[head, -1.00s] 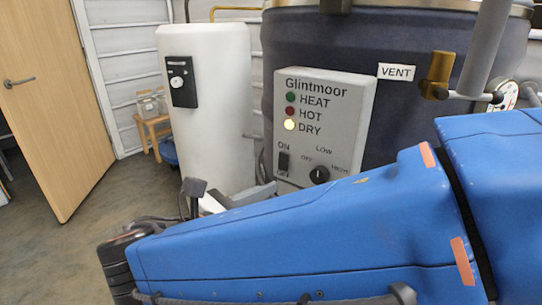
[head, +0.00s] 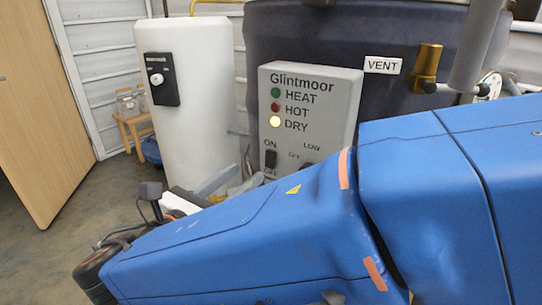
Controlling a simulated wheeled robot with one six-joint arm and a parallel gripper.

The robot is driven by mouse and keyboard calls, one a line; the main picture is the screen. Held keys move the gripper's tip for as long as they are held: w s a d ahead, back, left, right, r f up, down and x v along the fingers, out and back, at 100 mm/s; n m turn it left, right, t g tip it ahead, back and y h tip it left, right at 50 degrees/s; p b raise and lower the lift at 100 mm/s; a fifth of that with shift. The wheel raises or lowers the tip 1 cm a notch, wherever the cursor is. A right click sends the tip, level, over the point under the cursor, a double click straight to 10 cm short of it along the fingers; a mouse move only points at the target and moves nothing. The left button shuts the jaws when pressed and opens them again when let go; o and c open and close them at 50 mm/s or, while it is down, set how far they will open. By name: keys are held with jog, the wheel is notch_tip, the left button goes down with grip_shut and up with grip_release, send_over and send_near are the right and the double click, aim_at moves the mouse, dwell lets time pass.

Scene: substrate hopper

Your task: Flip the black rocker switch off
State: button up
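The black rocker switch (head: 271,159) is on the lower left of the grey Glintmoor control panel (head: 340,95), between an ON label above and a partly covered OFF label below. Which side of it is pressed is too small to tell. My gripper (head: 230,181) shows only in part behind my blue arm, as grey finger-like pieces to the left of and lower than the switch. It appears apart from the switch in the picture. Whether its fingers are open or shut is hidden.
The yellow DRY lamp (head: 275,121) is lit. A dial (head: 308,167) right of the switch is mostly covered by my arm. The panel is on a dark drum (head: 300,40) with a brass valve (head: 428,65). A white tank (head: 205,100) stands left. Open floor lies further left.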

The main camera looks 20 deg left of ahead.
aim_at(270, 154)
jog(key=x, duration=0.8)
jog(key=shift+w+d, duration=0.15)
jog(key=shift+w, duration=0.2)
jog(key=shift+c, duration=0.3)
